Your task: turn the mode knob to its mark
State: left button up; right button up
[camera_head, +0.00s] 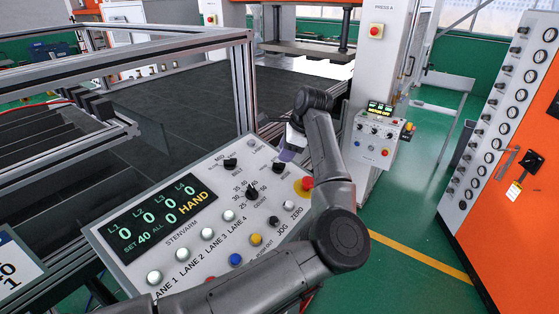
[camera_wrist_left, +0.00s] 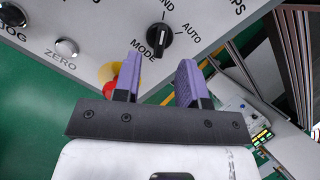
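The mode knob is a round black knob (camera_wrist_left: 159,41) with a white pointer line on the grey-white control panel, between the words MODE and AUTO in the left wrist view. In the head view the knob (camera_head: 279,168) is small and close to my gripper. The panel's display (camera_head: 152,219) reads HAND in yellow. My left gripper (camera_wrist_left: 160,68) is open, with its two purple pads apart and nothing between them. The knob lies beyond the fingertips, apart from them. In the head view the gripper (camera_head: 288,151) is partly hidden by my arm. My right gripper is not in view.
A red stop button (camera_head: 306,183) on a yellow base is close to my arm; it shows beside the left finger in the wrist view (camera_wrist_left: 108,76). The count knob (camera_head: 251,191), belt knob (camera_head: 230,163) and several push buttons share the panel. A metal frame (camera_head: 243,85) stands behind.

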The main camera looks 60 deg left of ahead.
aim_at(279, 163)
pick_arm(q)
jog(key=shift+p+x, duration=0.35)
jog(key=shift+x, duration=2.3)
jog(key=shift+w, duration=0.1)
grip_shut()
